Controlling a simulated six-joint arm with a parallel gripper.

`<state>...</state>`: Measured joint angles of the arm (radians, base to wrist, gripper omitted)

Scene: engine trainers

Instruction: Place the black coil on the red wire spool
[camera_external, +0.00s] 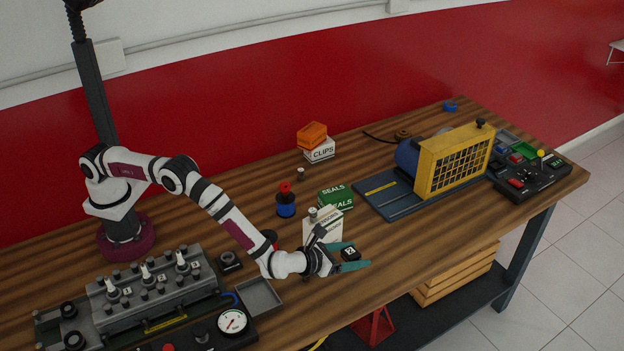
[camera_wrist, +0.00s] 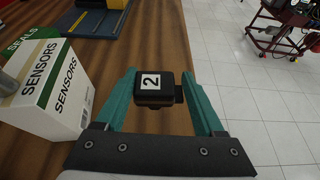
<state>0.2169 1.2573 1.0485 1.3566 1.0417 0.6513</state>
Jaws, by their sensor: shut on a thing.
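My gripper (camera_external: 351,260) has teal fingers and is shut on the black coil (camera_external: 349,253), a small dark block with a white "2" label. In the wrist view the coil (camera_wrist: 153,87) sits between the two fingertips (camera_wrist: 159,80), label facing the camera. It is held near the table's front edge, to the right of the sensors box. The red spool is not visible in the wrist view.
The white sensors box (camera_external: 323,229) stands close beside my gripper and also shows in the wrist view (camera_wrist: 55,92). A green seals box (camera_external: 337,198) is behind it. An orange box rests on the clips box (camera_external: 320,152) farther back. A yellow-grilled machine (camera_external: 452,165) stands right.

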